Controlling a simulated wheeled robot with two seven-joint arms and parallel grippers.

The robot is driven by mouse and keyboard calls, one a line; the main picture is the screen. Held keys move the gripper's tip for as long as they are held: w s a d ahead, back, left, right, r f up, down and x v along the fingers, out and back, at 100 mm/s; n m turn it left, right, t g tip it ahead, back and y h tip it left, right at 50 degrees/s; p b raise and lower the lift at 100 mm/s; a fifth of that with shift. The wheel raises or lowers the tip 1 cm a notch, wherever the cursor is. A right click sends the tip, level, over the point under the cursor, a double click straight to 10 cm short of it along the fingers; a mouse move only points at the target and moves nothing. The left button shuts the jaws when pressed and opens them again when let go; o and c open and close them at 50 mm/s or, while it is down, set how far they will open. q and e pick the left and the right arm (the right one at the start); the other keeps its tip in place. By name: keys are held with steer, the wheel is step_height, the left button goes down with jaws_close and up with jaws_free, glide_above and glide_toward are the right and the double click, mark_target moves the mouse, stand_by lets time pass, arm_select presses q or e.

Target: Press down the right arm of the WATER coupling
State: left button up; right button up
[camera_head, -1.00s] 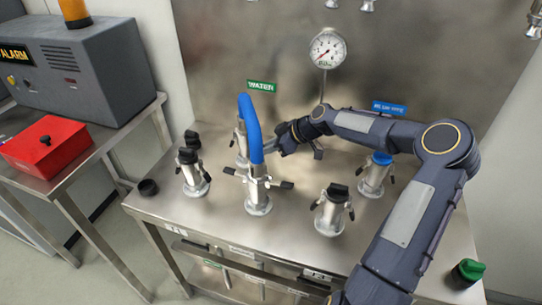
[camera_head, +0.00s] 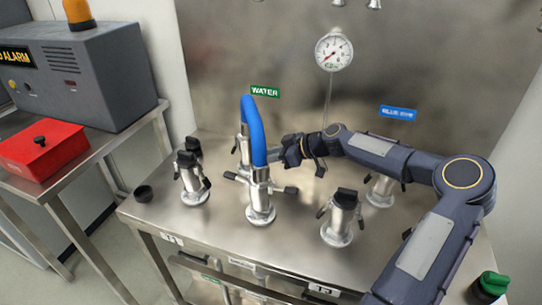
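The blue hose (camera_head: 255,132) arches from a rear metal coupling (camera_head: 242,150) below the green WATER sign (camera_head: 265,91) to a front metal coupling (camera_head: 260,200). The front coupling's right arm (camera_head: 289,189) sticks out sideways, roughly level, with a dark tip. Its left arm (camera_head: 232,176) also sticks out. My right gripper (camera_head: 281,153) is above the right arm and just right of the hose. Its fingers point left; whether they touch the hose or are open is unclear. My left gripper is out of view.
Capped couplings stand at left (camera_head: 193,180) and right (camera_head: 341,212). Another coupling (camera_head: 380,190) is partly behind my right arm. A small black cap (camera_head: 144,193) lies on the bench. A pressure gauge (camera_head: 333,52) is behind; a red box (camera_head: 42,149) is left.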

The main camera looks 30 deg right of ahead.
steer(key=o, duration=0.4)
steer(key=shift+c, duration=0.2)
steer(key=v, duration=0.7)
steer(key=shift+s+d+r, duration=0.15)
steer(key=shift+s+r, duration=0.05)
steer(key=shift+s, duration=0.1)
